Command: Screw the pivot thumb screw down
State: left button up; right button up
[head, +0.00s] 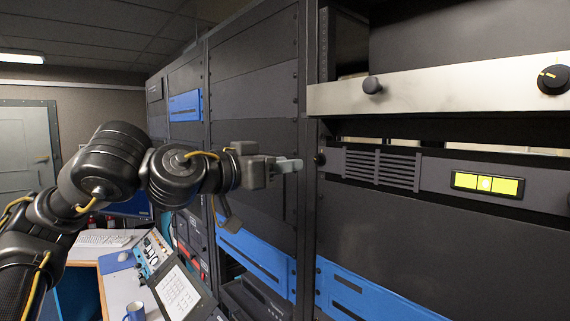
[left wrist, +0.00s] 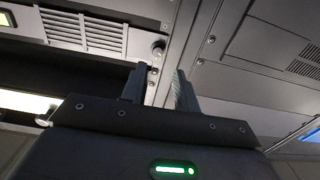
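A small dark round knob (head: 319,158), which looks like the pivot thumb screw, sits at the left end of a dark slotted panel (head: 440,175). In the left wrist view the knob (left wrist: 158,48) shows just beyond the fingertips, between their lines. My left gripper (head: 287,165) is a little left of the knob in the head view, fingers pointing at it. In the left wrist view its two fingers (left wrist: 160,70) stand apart with nothing between them. I cannot tell how far the screw is turned in. My right gripper is not in view.
A pale bar (head: 450,91) above the slotted panel carries a dark knob (head: 372,85) and a yellow-marked dial (head: 553,79). The slotted panel has a yellow-green display (head: 487,184). Rack frames stand close behind my left arm. A desk (head: 120,290) is at the lower left.

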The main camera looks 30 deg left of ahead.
aim_at(316, 160)
pick_arm(q)
jog(key=x, duration=0.4)
jog(key=shift+w+d+f, duration=0.1)
jog(key=shift+w+d, duration=0.15)
jog(key=shift+w, duration=0.05)
jog(key=shift+x, duration=1.25)
jog(key=shift+b, duration=0.3)
grip_shut()
